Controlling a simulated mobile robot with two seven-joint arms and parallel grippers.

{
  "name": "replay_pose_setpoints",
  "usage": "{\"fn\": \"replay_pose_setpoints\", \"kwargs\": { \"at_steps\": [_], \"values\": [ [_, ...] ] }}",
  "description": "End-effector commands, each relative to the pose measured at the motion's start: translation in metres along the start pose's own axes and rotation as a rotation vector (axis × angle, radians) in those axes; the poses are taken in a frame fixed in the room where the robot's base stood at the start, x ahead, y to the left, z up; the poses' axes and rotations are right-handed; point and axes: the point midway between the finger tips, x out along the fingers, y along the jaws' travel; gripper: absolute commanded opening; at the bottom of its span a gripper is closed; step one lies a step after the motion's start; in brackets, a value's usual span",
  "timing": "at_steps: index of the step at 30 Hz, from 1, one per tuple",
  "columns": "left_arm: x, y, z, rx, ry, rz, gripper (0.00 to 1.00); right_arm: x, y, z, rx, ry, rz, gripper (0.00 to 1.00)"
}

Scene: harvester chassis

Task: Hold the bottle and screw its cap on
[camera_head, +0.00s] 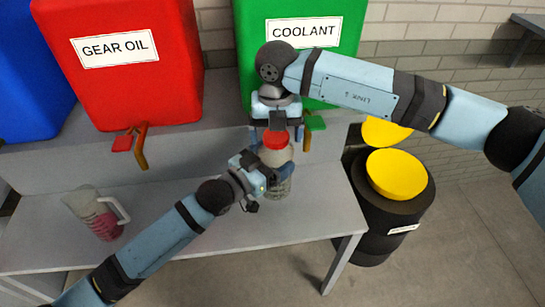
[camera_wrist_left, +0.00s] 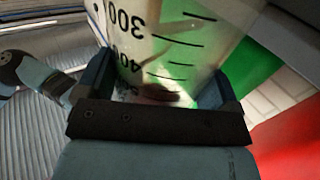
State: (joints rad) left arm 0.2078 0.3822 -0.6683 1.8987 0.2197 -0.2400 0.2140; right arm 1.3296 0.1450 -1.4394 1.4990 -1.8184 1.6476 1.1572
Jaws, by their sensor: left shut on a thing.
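The bottle (camera_head: 277,185) stands upright on the grey shelf, pale and see-through, with measuring marks. In the left wrist view the bottle (camera_wrist_left: 165,50) fills the space between the fingers, with dark numbers on its side. My left gripper (camera_head: 272,172) is shut on the bottle's body from the left; it also shows in the left wrist view (camera_wrist_left: 155,92). The red cap (camera_head: 276,139) is at the bottle's top. My right gripper (camera_head: 277,122) points down from above, right at the cap. Its fingertips are small and partly dark, so their grip on the cap is unclear.
A jug (camera_head: 103,215) with pink liquid stands on the grey table (camera_head: 190,225) at left. A red gear oil tank (camera_head: 125,85) and a green coolant tank (camera_head: 335,60) stand behind, with taps. Black drums with yellow lids (camera_head: 397,175) stand right of the table.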

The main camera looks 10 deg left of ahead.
Motion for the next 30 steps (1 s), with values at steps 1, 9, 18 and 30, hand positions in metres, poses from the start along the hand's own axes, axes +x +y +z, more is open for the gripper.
{"fn": "replay_pose_setpoints", "kwargs": {
  "at_steps": [1,9,18,30],
  "values": [
    [0.0,0.0,0.0,0.0,0.001,0.0,0.21,0.0,0.0,0.0,0.0,0.0,0.0,0.88],
    [0.0,0.0,-0.001,0.0,0.001,0.0,0.21,-0.014,0.0,0.001,0.0,-0.001,0.002,0.88],
    [0.0,0.0,-0.001,0.0,0.001,0.0,0.21,-0.076,0.0,0.001,0.0,-0.004,0.001,0.88],
    [0.0,0.0,0.0,0.0,0.001,0.0,0.21,-0.12,0.0,0.0,0.0,0.0,0.0,0.88]
  ]
}}
